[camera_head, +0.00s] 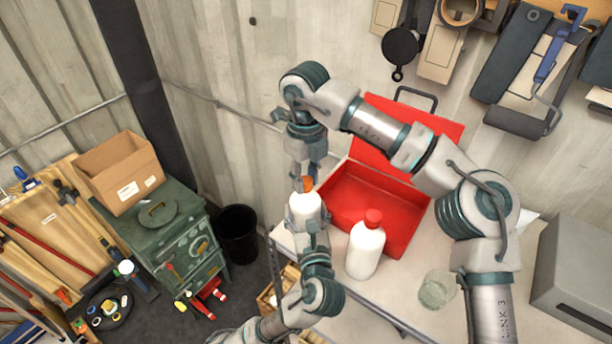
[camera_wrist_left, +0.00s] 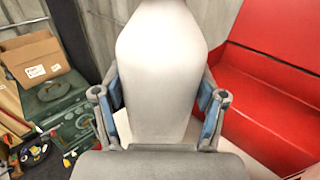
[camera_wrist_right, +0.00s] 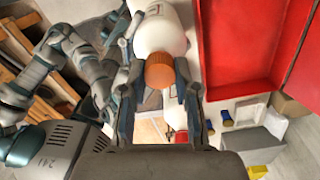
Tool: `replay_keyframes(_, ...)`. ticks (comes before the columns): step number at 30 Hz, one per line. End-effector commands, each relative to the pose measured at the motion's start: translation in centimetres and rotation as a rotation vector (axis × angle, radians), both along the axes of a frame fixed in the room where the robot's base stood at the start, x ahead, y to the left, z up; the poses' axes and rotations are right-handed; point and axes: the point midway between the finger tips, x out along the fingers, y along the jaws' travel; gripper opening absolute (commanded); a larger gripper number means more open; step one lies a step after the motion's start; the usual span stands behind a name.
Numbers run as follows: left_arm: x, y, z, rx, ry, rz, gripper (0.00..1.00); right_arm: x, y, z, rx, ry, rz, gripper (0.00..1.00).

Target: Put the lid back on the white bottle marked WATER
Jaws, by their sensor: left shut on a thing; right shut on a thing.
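A white bottle (camera_head: 304,207) is held upright above the table's left edge. My left gripper (camera_head: 305,222) is shut around its body from below. The left wrist view shows the bottle's plain white side (camera_wrist_left: 160,75) between the fingers. An orange lid (camera_head: 305,184) is at the bottle's top; in the right wrist view the lid (camera_wrist_right: 160,70) lies in line with the neck. My right gripper (camera_head: 305,172) is shut on the lid from above. Whether the lid is fully seated cannot be told. Part of a label shows in the right wrist view, but its text is unreadable.
A second white bottle (camera_head: 366,249) with a red cap stands on the table (camera_head: 345,288), beside an open red toolbox (camera_head: 402,226). A glass (camera_head: 437,289) stands further right.

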Motion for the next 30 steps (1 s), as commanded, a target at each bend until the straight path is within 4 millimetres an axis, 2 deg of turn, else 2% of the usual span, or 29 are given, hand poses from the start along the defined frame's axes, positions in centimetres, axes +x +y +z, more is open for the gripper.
replay_keyframes(6,-0.21,-0.25,0.05,0.000,-0.003,-0.007,0.00,0.35,-0.16,-0.05,-0.003,-0.010,-0.600,0.00)
replay_keyframes(12,-0.25,-0.26,0.04,-0.001,-0.002,-0.008,0.00,0.41,-0.22,-0.09,-0.004,-0.011,-1.021,0.00)
replay_keyframes(17,-0.26,-0.26,0.04,-0.002,-0.002,-0.008,0.00,0.44,-0.24,-0.10,-0.003,-0.010,-1.020,0.00)
replay_keyframes(18,-0.26,-0.26,0.03,-0.002,-0.002,-0.008,0.00,0.44,-0.24,-0.10,-0.003,-0.010,-1.020,0.40)
replay_keyframes(20,-0.24,-0.24,0.02,-0.002,-0.002,-0.007,0.00,0.41,-0.23,-0.09,-0.004,-0.009,-1.018,0.55)
replay_keyframes(30,-0.13,-0.13,0.02,-0.001,-0.001,-0.004,0.00,0.21,-0.14,0.26,-0.007,-0.007,-1.013,0.55)
